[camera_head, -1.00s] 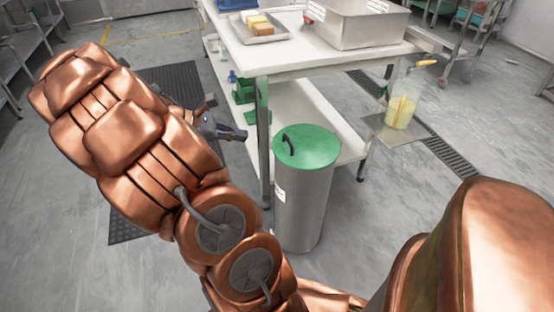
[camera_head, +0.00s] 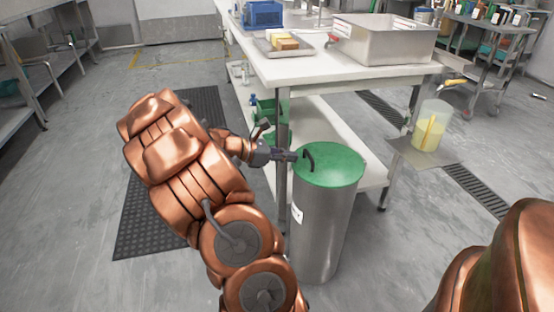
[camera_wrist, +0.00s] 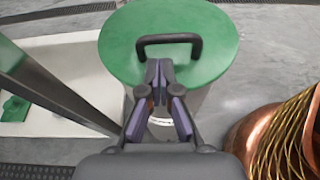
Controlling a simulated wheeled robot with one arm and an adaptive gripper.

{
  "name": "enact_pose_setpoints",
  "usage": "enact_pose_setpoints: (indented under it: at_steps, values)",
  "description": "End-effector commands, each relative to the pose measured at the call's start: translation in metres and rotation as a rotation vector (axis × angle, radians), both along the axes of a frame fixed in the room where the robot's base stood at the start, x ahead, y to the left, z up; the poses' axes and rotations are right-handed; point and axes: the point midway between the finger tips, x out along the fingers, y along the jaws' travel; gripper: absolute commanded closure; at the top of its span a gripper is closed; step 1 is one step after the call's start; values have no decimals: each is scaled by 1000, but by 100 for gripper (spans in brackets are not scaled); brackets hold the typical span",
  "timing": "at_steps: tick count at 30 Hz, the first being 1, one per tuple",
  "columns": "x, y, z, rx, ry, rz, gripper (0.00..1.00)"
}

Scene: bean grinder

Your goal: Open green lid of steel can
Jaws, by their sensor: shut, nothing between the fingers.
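The steel can (camera_head: 322,225) stands upright on the floor beside the white table. Its round green lid (camera_head: 335,168) sits flat on top and has a black arched handle (camera_head: 309,158) near its left side. My gripper (camera_head: 294,156) is at the left edge of the lid, its tips close to the handle. In the wrist view my gripper (camera_wrist: 158,66) is shut and empty, with its tips just below the bar of the handle (camera_wrist: 169,39) over the green lid (camera_wrist: 215,48). I cannot tell whether the tips touch the handle.
The white table (camera_head: 300,68) bears a tray (camera_head: 283,45) with yellow and brown blocks, a steel box (camera_head: 385,42) and a blue crate (camera_head: 263,14). A table leg (camera_head: 283,150) stands close left of the can. A pitcher (camera_head: 430,127) is at right.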

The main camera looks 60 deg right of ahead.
Motion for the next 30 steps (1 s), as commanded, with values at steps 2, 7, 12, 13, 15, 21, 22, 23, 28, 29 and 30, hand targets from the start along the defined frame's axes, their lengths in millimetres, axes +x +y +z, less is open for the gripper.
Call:
enact_pose_setpoints:
  at_steps: [2, 7, 12, 13, 15, 21, 22, 23, 28, 29, 30]
  values:
    - [-8, -6, -6, 0, 1, -4, 100]
    - [-16, -14, -9, 0, 0, -1, 100]
    - [-19, -16, -9, 1, -1, 0, 100]
    - [-19, -16, -9, 1, -1, 0, 100]
    - [-19, -16, -9, 1, -1, 0, 100]
    - [-18, -16, -8, 1, -1, 0, 100]
    - [-18, -16, -8, 2, -2, 0, 100]
    - [-18, -16, -7, 3, -3, 0, 100]
    - [-16, -15, 0, 17, -19, 6, 100]
    - [-15, -15, 2, 22, -23, 7, 100]
    - [-15, -14, 5, 28, -30, 9, 100]
